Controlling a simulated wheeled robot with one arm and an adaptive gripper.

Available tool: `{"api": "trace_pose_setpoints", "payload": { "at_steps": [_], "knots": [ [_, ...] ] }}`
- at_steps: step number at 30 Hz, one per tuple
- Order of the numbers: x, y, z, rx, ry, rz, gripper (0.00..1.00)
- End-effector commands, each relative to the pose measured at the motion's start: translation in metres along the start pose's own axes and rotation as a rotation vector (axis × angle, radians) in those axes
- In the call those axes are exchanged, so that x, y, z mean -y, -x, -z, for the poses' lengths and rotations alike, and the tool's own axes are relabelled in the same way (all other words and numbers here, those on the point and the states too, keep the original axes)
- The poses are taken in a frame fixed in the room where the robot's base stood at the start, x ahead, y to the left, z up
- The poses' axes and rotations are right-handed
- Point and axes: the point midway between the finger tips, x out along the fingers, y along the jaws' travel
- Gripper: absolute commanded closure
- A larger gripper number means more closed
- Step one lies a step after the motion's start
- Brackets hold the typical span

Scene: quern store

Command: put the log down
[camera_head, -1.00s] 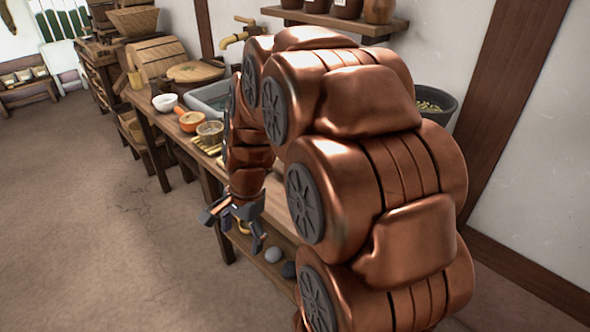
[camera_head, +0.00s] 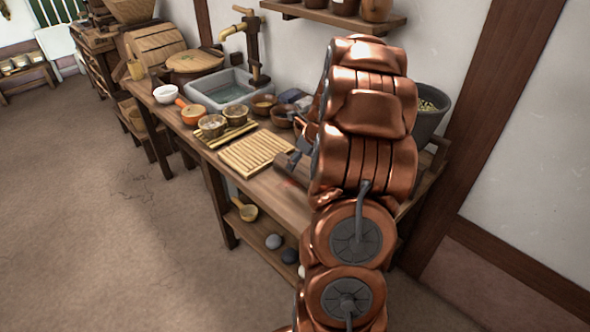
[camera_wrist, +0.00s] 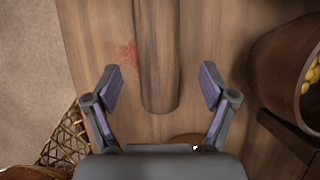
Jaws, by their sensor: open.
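The log (camera_wrist: 158,55) is a brown, rounded length of wood lying on the wooden bench top (camera_wrist: 100,25) in the wrist view. Its near end lies between the fingers of my gripper (camera_wrist: 160,88), which is open with a clear gap on both sides. In the head view a brown piece that looks like the log (camera_head: 291,170) shows on the bench, right of the slatted mat. My arm hides most of the gripper and the bench's right part there.
A slatted mat (camera_head: 256,153), small bowls and a grey basin (camera_head: 222,92) stand left along the bench. A round brown vessel with yellow contents (camera_wrist: 290,65) is close right in the wrist view. A red mark (camera_wrist: 129,53) lies left of the log.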

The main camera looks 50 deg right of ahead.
Motion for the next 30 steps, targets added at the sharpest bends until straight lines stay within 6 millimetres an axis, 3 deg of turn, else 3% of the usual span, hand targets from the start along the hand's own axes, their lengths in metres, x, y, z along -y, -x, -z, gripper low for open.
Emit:
{"api": "trace_pose_setpoints", "payload": {
  "at_steps": [8,21,28,30],
  "knots": [
    [-0.002,-0.015,-0.001,-0.001,0.003,-0.003,0.17],
    [-0.003,-0.059,-0.003,-0.003,0.003,-0.004,0.17],
    [-0.002,-0.061,-0.003,-0.002,0.003,-0.003,0.17],
    [-0.002,-0.061,-0.003,-0.002,0.003,-0.002,0.22]
  ]
}}
